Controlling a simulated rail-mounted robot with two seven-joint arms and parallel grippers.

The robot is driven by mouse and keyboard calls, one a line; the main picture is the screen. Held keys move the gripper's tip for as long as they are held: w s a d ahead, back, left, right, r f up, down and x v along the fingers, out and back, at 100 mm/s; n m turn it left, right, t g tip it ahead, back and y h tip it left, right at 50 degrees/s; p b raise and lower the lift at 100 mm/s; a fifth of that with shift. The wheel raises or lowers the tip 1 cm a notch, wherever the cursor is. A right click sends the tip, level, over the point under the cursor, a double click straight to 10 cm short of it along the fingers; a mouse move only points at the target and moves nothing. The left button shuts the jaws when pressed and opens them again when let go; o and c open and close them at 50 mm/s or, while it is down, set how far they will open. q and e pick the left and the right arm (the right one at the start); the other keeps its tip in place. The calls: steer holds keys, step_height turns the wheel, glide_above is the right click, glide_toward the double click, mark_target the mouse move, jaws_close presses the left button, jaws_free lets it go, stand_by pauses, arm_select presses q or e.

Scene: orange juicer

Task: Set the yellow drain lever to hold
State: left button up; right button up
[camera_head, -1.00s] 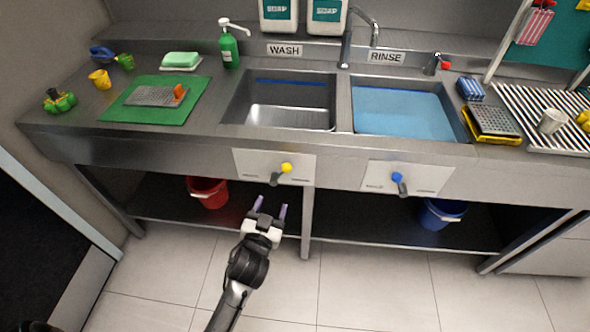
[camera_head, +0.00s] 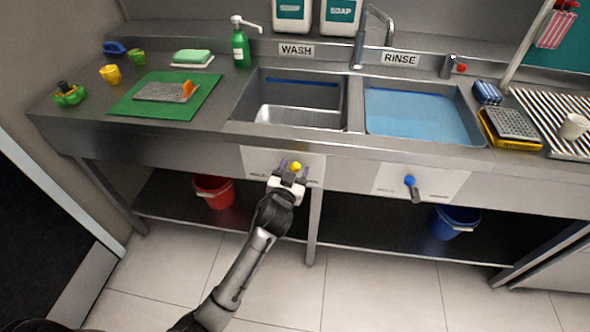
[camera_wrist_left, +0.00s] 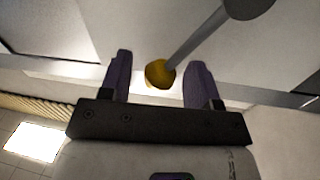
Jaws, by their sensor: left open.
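The yellow drain lever's knob (camera_head: 296,167) shows on the white panel under the wash sink. My left gripper (camera_head: 288,168) is at the panel, over part of the lever, and hides its lower part and some of the label. In the left wrist view the yellow knob (camera_wrist_left: 160,73) lies between the two purple fingertips of my open left gripper (camera_wrist_left: 158,80), nearer the right finger. The lever's grey rod runs up and right from the knob to a dark round pivot (camera_wrist_left: 248,8). My right gripper is not in view.
The blue lever (camera_head: 410,181) is on the rinse panel (camera_head: 440,186) to the right. A red bucket (camera_head: 214,192) and a blue bucket (camera_head: 455,222) stand on the lower shelf. The counter front edge is above my gripper. The floor in front is clear.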

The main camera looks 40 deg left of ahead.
arm_select(q)
steer(key=shift+w+a, duration=0.2)
steer(key=shift+w, duration=0.25)
steer(key=shift+c, duration=0.2)
jaws_close()
